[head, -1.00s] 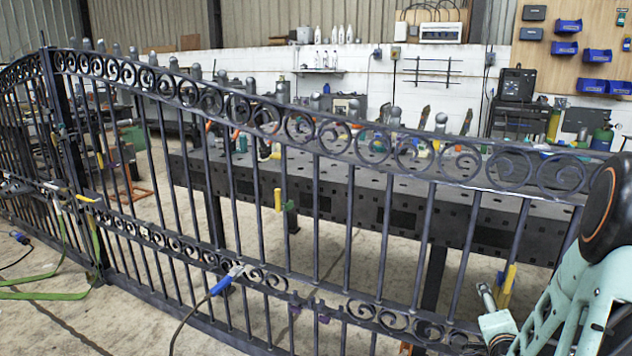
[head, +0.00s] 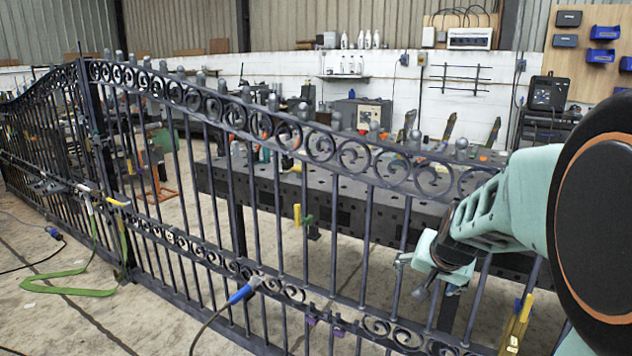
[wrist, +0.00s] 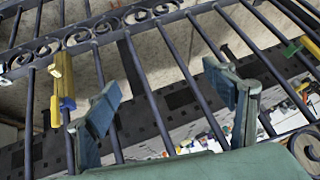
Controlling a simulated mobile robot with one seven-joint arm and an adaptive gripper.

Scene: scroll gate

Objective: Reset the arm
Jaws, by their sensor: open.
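My arm, mint green with a large dark round joint, reaches in from the right in the head view. My gripper (head: 428,285) is in front of the right part of the dark metal scroll gate (head: 369,235), near its lower scroll band. In the wrist view my gripper (wrist: 168,112) shows two blue-padded fingers spread wide apart with nothing held between them. Gate bars (wrist: 200,105) run behind and between the fingers. Whether a finger touches a bar I cannot tell.
A long dark perforated table (head: 262,190) stands behind the gate. Yellow clamps (head: 516,325) show at the right. A blue-handled tool with a cable (head: 240,294) is at the gate's lower band. A green strap (head: 75,290) lies on the floor at left, where the floor is mostly open.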

